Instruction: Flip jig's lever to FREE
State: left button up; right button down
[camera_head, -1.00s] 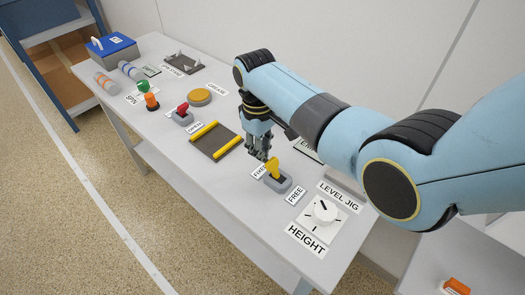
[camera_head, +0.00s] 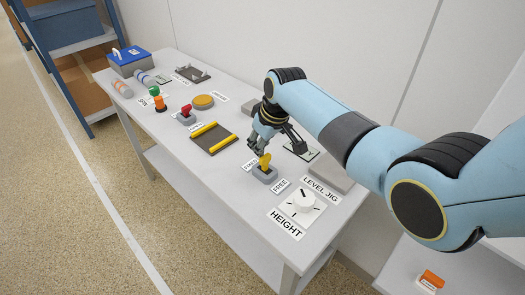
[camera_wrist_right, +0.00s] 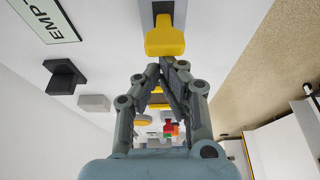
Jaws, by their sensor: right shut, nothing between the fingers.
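The jig's lever (camera_head: 265,160) is a yellow handle on a grey base (camera_head: 266,175) near the front right of the bench. The FIXED label (camera_head: 250,165) lies at its upper-left end and the FREE label (camera_head: 281,186) at its lower-right end. I cannot tell for sure which way it leans. My right gripper (camera_head: 257,149) is shut and empty, just on the FIXED side of the handle. In the right wrist view the closed fingertips (camera_wrist_right: 168,63) are right at the yellow handle (camera_wrist_right: 165,37); whether they touch is unclear. My left gripper is out of view.
A white HEIGHT dial (camera_head: 303,202) stands to the right of the lever. A sign (camera_head: 302,151) is behind the gripper. The wall bounds the bench's back.

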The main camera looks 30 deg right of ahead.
jog(key=shift+s+d+r+t+p, duration=0.15)
jog(key=shift+s+r+t+p, duration=0.15)
jog(key=shift+s+t+p, duration=0.1)
jog(key=shift+d+t, duration=0.1)
jog(key=shift+t, duration=0.2)
jog(key=shift+s+d+t+y+p, duration=0.1)
jog(key=shift+s+t+y+p, duration=0.35)
jog(key=shift+t, duration=0.35)
jog(key=shift+w, duration=0.1)
jog(key=shift+r+p, duration=0.55)
jog(key=shift+r, duration=0.15)
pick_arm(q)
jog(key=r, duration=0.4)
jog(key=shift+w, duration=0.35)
